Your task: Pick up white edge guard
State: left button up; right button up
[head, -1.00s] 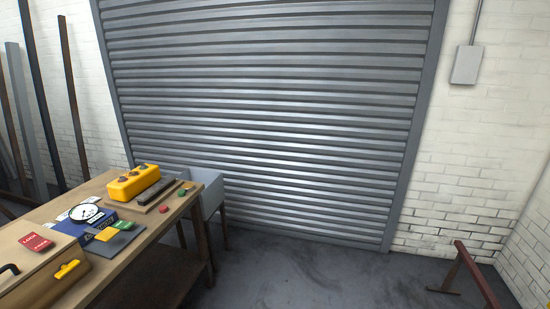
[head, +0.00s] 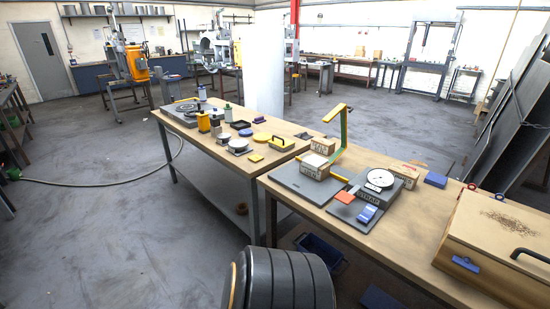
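I cannot make out a white edge guard for certain in the head view. Pale items on the benches include a white-faced round dial (head: 380,179) on a dark grey block and small light boxes (head: 315,166) on a grey plate. A round piece with a light top (head: 238,144) sits on the farther bench. Any of the small parts is too small to tell as an edge guard. Neither of my grippers is in view.
Two wooden-topped benches (head: 340,222) run diagonally, crowded with parts. A yellow-green angled frame (head: 343,130) stands on the nearer one, with a large wooden box (head: 500,235) at right. A dark ribbed drum (head: 290,280) stands in front. Open floor (head: 110,220) lies left, crossed by a hose.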

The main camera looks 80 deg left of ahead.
aim_at(314, 163)
jog(key=u, duration=3.15)
